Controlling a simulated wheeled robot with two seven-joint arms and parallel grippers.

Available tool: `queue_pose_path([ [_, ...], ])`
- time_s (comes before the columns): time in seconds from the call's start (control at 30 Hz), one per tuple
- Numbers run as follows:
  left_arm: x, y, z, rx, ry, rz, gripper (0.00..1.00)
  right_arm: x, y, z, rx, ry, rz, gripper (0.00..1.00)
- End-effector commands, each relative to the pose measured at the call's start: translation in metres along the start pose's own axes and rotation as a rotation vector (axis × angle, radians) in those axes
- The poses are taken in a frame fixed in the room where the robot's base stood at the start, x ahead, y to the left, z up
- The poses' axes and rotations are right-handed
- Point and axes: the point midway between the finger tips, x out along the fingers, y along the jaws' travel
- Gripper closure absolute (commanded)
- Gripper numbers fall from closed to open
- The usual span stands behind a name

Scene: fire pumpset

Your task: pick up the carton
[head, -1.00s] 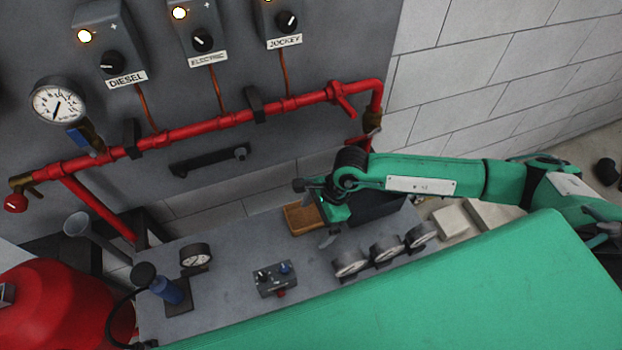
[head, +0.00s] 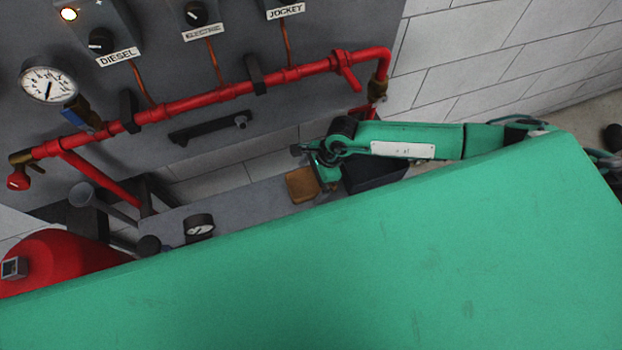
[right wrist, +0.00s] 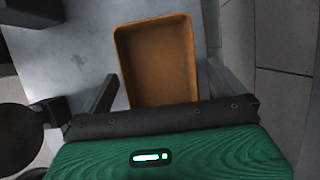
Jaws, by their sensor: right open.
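The carton (head: 302,186) is an orange-brown, open-topped box on the grey bench, at the middle of the head view. In the right wrist view the carton (right wrist: 157,62) looks empty, and its near end is hidden behind my gripper's dark body. My right gripper (head: 324,172) is beside the carton's right side in the head view. In the right wrist view its fingers (right wrist: 160,80) are wide apart, one to each side of the carton's near part, with nothing held. I cannot tell whether they touch it. My left gripper is not in view.
A dark bin (head: 375,174) stands right of the carton behind my right arm. A red pipe (head: 215,101) runs along the panel above the bench. A gauge (head: 199,226) stands on the bench at left. A large green part of mine covers the front.

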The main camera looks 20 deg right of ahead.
Motion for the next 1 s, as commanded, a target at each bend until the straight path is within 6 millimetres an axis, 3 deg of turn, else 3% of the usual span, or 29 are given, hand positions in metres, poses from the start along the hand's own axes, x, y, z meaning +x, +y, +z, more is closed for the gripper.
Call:
queue_pose_path([
  [0.37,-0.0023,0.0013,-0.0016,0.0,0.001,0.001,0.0,0.0092,0.0001,-0.0006,-0.001,0.001,-0.001,0.02],
  [0.63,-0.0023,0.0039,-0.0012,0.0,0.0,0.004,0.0,0.0085,-0.0002,0.0,-0.001,0.0,-0.001,0.53],
  [1.0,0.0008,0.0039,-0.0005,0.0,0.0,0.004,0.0,0.0053,-0.0006,0.0016,-0.002,-0.002,-0.002,0.53],
])
